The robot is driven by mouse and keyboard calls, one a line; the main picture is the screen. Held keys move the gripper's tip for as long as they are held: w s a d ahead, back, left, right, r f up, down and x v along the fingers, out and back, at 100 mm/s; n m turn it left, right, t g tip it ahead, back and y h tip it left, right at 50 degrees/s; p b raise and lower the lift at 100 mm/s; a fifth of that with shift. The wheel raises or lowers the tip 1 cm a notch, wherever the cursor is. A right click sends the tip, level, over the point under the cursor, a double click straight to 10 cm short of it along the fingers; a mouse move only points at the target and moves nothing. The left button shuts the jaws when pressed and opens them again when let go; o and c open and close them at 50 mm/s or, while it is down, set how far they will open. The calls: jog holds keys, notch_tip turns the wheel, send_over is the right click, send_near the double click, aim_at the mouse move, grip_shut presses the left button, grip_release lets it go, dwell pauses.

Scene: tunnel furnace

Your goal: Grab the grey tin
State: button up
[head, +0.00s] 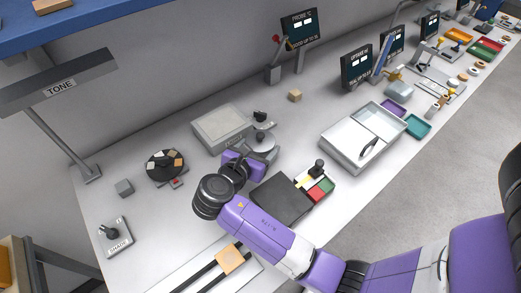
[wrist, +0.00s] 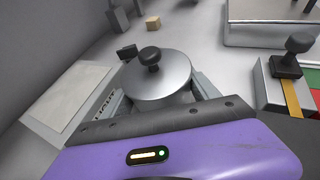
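The grey tin (wrist: 158,82) is a round metal pot with a flat lid and a black knob. It stands upright, directly in front of my gripper (wrist: 160,95) in the wrist view. In the head view the tin (head: 262,143) is at the middle of the bench, just beyond my gripper (head: 257,158). My grey fingers show on the left and right sides of the tin, spread wide apart. The tin's lower body is mostly hidden by the purple palm. I cannot tell whether either finger touches it.
A grey box with a pale top (head: 221,128) is close on the left. A black plate (head: 281,198) and a block of coloured squares (head: 318,187) lie at the right front. A white tray (head: 352,158) is farther right. A small wooden cube (head: 295,95) sits behind.

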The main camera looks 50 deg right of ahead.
jog(key=c, duration=0.8)
jog(key=shift+r, duration=0.15)
